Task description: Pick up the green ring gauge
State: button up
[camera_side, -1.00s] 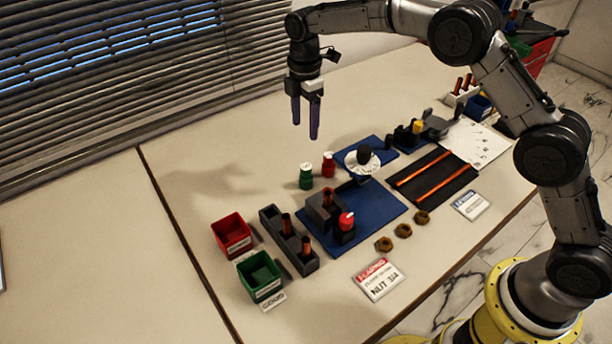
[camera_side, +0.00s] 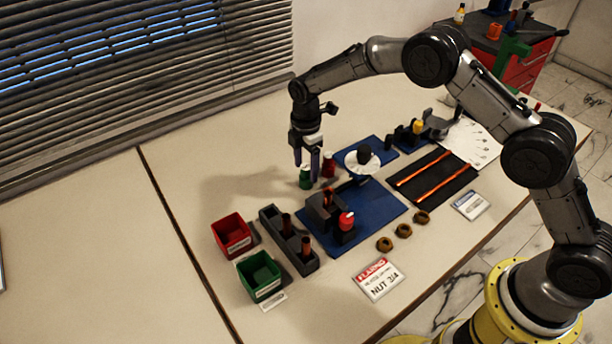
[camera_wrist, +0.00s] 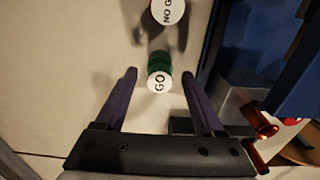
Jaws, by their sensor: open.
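The green ring gauge (camera_side: 305,180) is a small green cylinder standing on the table left of the blue mat. In the wrist view the green gauge (camera_wrist: 159,74) shows its white top marked GO, ahead of and between the finger lines. My gripper (camera_side: 307,165) is open and points down just above it, its fingers partly covering it in the side view. The wrist view shows both fingers (camera_wrist: 160,80) spread with nothing between them touching. The red gauge (camera_side: 328,165), with a white top marked NO GO in the wrist view (camera_wrist: 168,10), stands close behind.
A blue mat (camera_side: 385,215) with dark fixtures and a red-topped part lies to the right. A dark rack (camera_side: 288,240), a red bin (camera_side: 231,234) and a green bin (camera_side: 259,275) stand in front. The table on the left is clear.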

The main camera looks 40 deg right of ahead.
jog(key=shift+f, duration=0.35)
jog(key=shift+c, duration=0.2)
grip_shut()
jog(key=shift+r, duration=0.1)
